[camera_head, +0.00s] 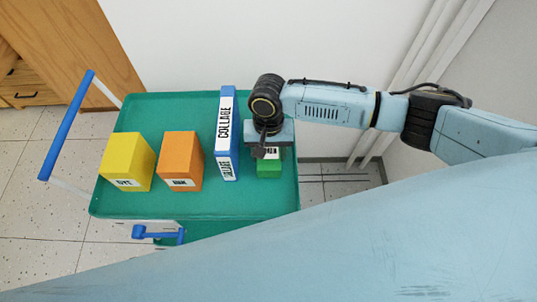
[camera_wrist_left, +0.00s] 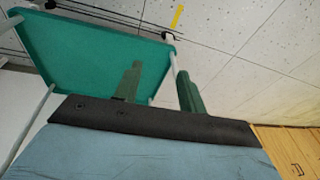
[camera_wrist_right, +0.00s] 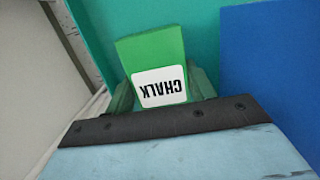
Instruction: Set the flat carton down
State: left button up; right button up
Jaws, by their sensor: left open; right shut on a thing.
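My right gripper (camera_head: 266,150) is over the right part of the green cart top (camera_head: 190,102), pointing down. It is shut on a green carton (camera_head: 269,169) with a white CHALK label. In the right wrist view, the green carton (camera_wrist_right: 150,47) sits between the two fingers (camera_wrist_right: 162,88). Its underside is hidden, so I cannot tell whether it touches the cart top. My left gripper (camera_wrist_left: 158,90) shows only in the left wrist view, open and empty. Its fingers appear in front of a green cart panel (camera_wrist_left: 85,45).
A tall blue-and-white COLLAGE box (camera_head: 227,135) stands just left of the green carton. An orange box (camera_head: 180,155) and a yellow box (camera_head: 125,158) stand farther left. The cart has a blue handle (camera_head: 66,125). A wall is behind it. My arm hides the lower right.

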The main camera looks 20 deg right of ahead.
aim_at(269, 151)
jog(key=shift+f, duration=0.4)
pick_arm(q)
jog(key=shift+w+d+r, duration=0.15)
jog(key=shift+d+r, duration=0.15)
jog(key=shift+r, duration=0.15)
pick_arm(e)
jog(key=shift+f, duration=0.15)
pick_arm(q)
jog(key=shift+f, duration=0.15)
pick_arm(e)
jog(key=o, duration=1.1)
jog(key=shift+c, duration=0.2)
